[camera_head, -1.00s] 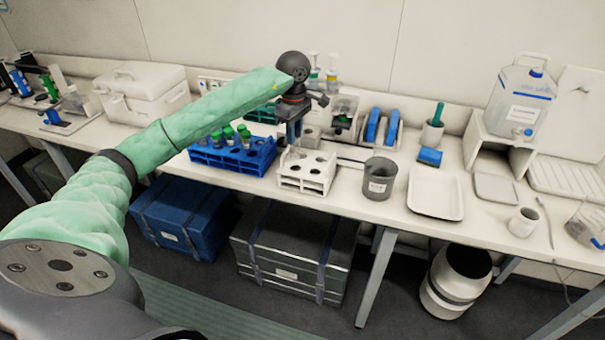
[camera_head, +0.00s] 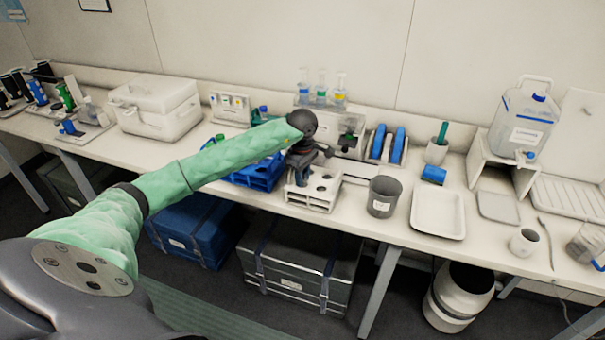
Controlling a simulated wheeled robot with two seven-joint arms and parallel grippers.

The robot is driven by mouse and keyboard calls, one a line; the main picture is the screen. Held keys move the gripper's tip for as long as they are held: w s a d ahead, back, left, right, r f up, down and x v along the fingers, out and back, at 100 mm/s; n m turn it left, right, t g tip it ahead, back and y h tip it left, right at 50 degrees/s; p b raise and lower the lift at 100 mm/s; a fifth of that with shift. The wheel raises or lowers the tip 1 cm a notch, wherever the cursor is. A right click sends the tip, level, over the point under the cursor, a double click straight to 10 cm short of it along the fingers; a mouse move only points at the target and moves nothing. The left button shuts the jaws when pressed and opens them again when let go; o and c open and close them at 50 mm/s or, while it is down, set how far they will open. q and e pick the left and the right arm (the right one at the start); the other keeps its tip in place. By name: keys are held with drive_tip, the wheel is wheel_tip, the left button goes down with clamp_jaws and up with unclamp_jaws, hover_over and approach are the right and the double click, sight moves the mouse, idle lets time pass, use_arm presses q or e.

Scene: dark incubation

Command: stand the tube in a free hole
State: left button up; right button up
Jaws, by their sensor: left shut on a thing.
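My left gripper (camera_head: 299,176) points down over the left end of the white rack (camera_head: 322,204) and is shut on the tube. The tube is almost wholly hidden by the gripper and wrist, so I cannot tell whether its lower end is inside a hole. The white rack has several round holes in its top; those to the right of the gripper look empty. The blue rack (camera_head: 262,182) stands just left of it, largely covered by my left arm. My right gripper is not in view.
A grey beaker (camera_head: 383,197) stands close to the right of the white rack, and a white tray (camera_head: 437,216) lies beyond it. Pump bottles (camera_head: 321,90) and a holder with blue items (camera_head: 387,145) stand behind. The bench's front edge is near the racks.

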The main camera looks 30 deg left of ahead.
use_arm(q)
drive_tip(key=shift+f, duration=0.15)
drive_tip(key=o, duration=1)
drive_tip(key=shift+c, duration=0.2)
